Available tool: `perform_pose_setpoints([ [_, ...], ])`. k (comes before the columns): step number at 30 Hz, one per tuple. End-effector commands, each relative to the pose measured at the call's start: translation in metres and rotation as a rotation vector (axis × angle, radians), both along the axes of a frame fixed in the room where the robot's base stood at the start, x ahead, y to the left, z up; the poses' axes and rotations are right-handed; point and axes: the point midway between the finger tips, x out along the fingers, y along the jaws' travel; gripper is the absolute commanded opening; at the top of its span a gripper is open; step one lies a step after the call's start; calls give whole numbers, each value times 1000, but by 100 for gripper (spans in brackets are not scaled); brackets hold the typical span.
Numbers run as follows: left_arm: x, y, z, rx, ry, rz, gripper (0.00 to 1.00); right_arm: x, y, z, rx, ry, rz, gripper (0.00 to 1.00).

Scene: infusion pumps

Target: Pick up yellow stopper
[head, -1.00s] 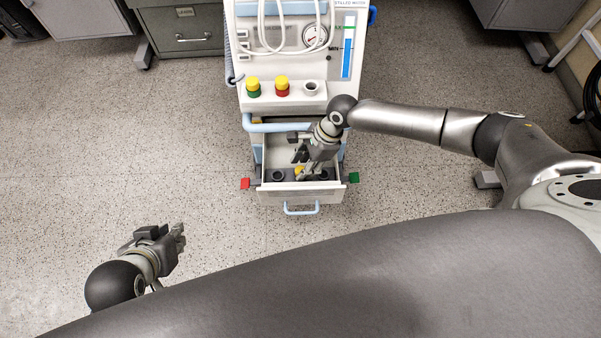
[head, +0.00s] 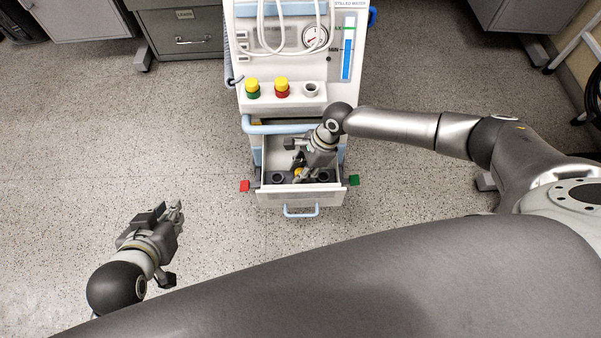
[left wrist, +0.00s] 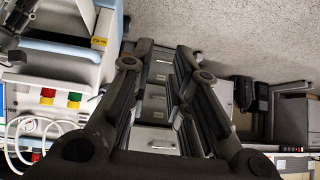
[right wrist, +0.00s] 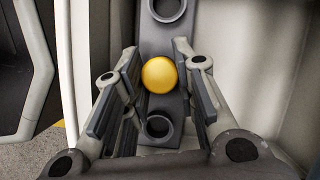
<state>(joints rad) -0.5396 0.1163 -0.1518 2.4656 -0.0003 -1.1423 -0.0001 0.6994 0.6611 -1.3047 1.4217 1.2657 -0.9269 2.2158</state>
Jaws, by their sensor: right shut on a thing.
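The yellow stopper (right wrist: 160,75) is round and sits at the rack (right wrist: 176,35) between two dark ring-shaped holders; in the head view only a small part of it (head: 298,172) shows. My right gripper (right wrist: 158,82) reaches down into the open drawer (head: 300,198), with its fingers on both sides of the stopper, shut on it. Whether the stopper is clear of the rack cannot be told. My left gripper (head: 175,210) is open and empty above the floor at the lower left, well away from the drawer.
The pump's ledge carries a yellow cap on a green base (head: 252,88), another on a red base (head: 282,88) and an empty white port (head: 311,89). Floor at left is clear.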

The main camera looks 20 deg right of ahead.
Motion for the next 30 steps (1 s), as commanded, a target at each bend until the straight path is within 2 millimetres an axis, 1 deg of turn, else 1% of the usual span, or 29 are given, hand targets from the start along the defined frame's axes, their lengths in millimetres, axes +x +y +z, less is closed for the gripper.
perform_pose_setpoints([
  [7, -1, 0, 0, 1, 7, 0, 18, 0, 0, 2, 0, 0, 0, 16],
  [10, -6, 2, -3, 7, 35, 2, 18, 0, 0, 5, 1, 0, 0, 16],
  [17, -34, 12, -16, 39, 181, 14, 18, 0, 0, 20, 0, 0, 0, 16],
  [22, -63, 21, -25, 68, 319, 26, 18, -1, 0, 35, 0, 0, 0, 16],
  [27, -96, 30, -23, 97, 463, 37, 18, -19, 1, 56, 1, 1, 2, 16],
  [30, -94, 30, -11, 95, 457, 37, 18, -33, 2, 73, 2, 1, 2, 16],
])
